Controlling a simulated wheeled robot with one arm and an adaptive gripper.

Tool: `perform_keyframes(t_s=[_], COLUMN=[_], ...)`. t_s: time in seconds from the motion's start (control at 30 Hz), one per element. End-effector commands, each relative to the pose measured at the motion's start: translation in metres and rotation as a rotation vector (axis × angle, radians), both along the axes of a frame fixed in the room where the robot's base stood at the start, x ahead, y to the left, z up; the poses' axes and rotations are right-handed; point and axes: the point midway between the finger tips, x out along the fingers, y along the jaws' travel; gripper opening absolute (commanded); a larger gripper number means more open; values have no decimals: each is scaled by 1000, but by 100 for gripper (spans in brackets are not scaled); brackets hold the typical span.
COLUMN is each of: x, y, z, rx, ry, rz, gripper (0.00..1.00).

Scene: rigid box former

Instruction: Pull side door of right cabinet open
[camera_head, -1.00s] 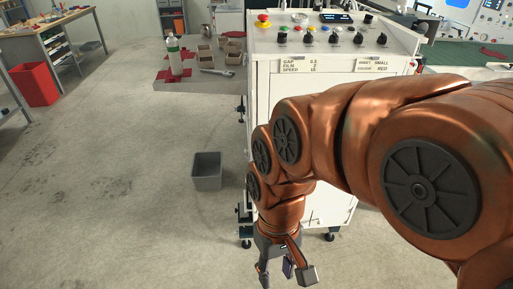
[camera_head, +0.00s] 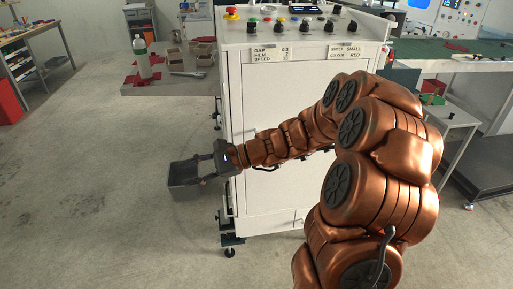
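The white cabinet (camera_head: 300,100) stands in the middle of the head view, with a control panel on top and labels along the upper front. Its front has a large flat panel, partly hidden by my arm. Its left side shows only as a narrow strip, with dark fittings along the left edge. I see no clear gap at a side door. My gripper (camera_head: 192,160) is at the cabinet's lower left edge, pointing left, past the corner. Its fingers look spread and empty. I cannot tell whether it touches the cabinet.
A grey table (camera_head: 180,87) with a bottle (camera_head: 142,58) and small boxes is beyond the cabinet on the left. A green-topped bench (camera_head: 445,50) is at right. The floor at left is clear.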

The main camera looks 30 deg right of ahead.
Motion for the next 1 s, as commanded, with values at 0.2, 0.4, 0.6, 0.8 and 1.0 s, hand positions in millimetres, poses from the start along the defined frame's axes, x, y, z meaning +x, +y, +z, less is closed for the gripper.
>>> perform_keyframes(t_s=[0.2,0.4,0.6,0.8,1.0], x=[63,86,85,89,115], y=[-115,-231,-303,-320,-312], z=[-38,-80,-111,-117,-116], rx=[255,458,577,604,598], ry=[71,114,134,138,137], rz=[-362,-664,-843,-887,-884], gripper=[39,39,39,39,39])
